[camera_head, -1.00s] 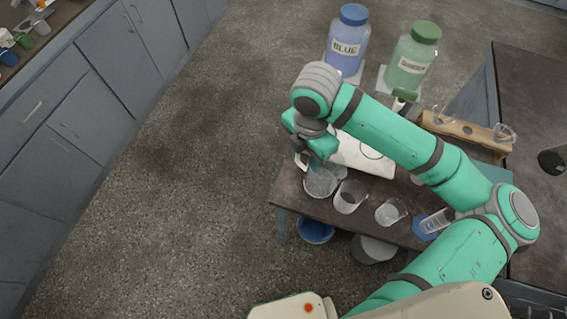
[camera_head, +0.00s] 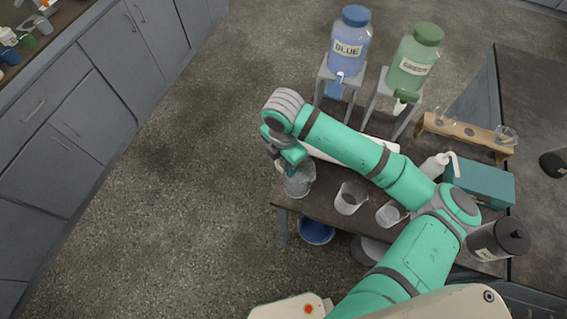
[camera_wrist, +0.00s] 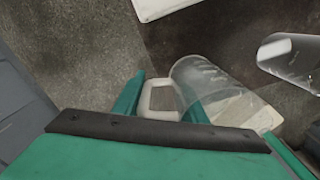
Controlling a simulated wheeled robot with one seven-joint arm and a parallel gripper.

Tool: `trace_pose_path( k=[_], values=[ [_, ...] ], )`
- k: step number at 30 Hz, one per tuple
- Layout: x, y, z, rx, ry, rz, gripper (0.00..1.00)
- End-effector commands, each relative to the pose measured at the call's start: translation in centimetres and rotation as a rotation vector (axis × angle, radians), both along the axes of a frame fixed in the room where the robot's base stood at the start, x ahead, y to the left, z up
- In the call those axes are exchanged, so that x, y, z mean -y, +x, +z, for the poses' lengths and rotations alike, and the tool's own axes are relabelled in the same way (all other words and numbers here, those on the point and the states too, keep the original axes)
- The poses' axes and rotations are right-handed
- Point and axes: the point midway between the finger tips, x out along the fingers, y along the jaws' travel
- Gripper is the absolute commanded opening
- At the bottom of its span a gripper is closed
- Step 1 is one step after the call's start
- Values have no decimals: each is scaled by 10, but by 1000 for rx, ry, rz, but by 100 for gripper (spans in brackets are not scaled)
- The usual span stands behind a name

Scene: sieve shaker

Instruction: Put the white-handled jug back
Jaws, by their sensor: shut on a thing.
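The white-handled jug is a clear vessel (camera_head: 299,182), seen near the left end of the low dark bench (camera_head: 326,210). In the wrist view, my gripper (camera_wrist: 163,104) is shut on the jug's white loop handle (camera_wrist: 160,96), with one green finger on each side. The jug's clear body (camera_wrist: 205,85) sticks out to the right of the fingers and looks empty. In the head view, my gripper (camera_head: 290,165) covers the handle. I cannot tell how high the jug is above the bench.
Clear beakers (camera_head: 350,198) (camera_head: 390,213) stand to the right on the bench. A blue bucket (camera_head: 316,230) sits below it. Blue (camera_head: 350,45) and green (camera_head: 415,60) dispensers stand behind on stands. A wooden rack (camera_head: 465,130) and a teal box (camera_head: 480,182) are at right. Open floor lies left.

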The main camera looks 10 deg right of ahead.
Motion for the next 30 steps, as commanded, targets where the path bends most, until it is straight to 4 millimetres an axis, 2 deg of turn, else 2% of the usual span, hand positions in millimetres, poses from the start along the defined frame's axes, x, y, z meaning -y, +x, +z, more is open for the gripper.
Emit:
trace_pose_path(
  k=[11,12,14,24,30],
  values=[
    [0,0,-3,1,0,0,0],
    [0,0,-4,0,0,0,45],
    [0,0,-3,0,0,0,57],
    [0,0,-1,1,0,0,57],
    [1,1,22,2,-2,1,57]
  ],
)
